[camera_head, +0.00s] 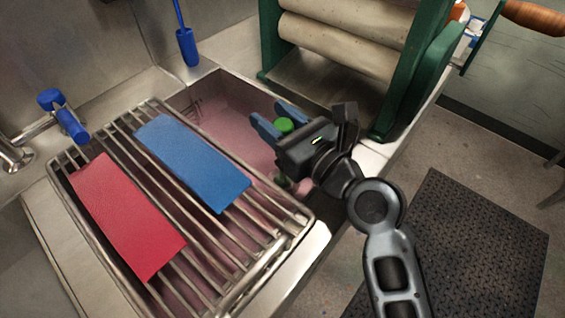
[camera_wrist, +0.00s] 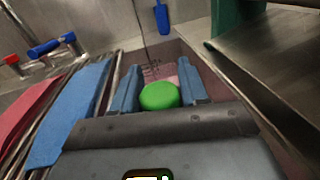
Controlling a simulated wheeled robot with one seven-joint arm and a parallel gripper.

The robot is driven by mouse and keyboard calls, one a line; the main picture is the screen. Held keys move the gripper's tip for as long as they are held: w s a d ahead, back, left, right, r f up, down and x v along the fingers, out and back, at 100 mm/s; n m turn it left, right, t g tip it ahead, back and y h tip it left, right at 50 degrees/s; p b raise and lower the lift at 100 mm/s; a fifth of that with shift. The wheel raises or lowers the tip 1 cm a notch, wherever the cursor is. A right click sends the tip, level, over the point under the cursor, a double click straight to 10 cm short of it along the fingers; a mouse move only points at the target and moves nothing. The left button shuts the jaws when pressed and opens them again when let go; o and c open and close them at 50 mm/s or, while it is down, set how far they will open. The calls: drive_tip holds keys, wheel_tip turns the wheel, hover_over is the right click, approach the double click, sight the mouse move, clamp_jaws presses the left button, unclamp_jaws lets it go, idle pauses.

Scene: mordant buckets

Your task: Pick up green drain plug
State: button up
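The green drain plug (camera_head: 285,125) shows as a round green cap between the two blue fingers of my gripper (camera_head: 279,121), over the pink-tinted sink basin. In the wrist view the cap (camera_wrist: 160,96) fills the gap between the fingers (camera_wrist: 160,86), with its edges meeting both of them. My gripper looks shut on it. A small greenish part shows below my gripper in the head view; my gripper hides how it joins the cap. Whether the plug is clear of the basin floor cannot be told.
A metal rack (camera_head: 262,276) with a red sheet (camera_head: 125,215) and a blue sheet (camera_head: 192,160) covers the basin's left part. A green-framed roller press (camera_head: 405,75) stands close at the back right. A blue tap handle (camera_head: 62,115) is at the left.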

clamp_jaws()
idle(0.3)
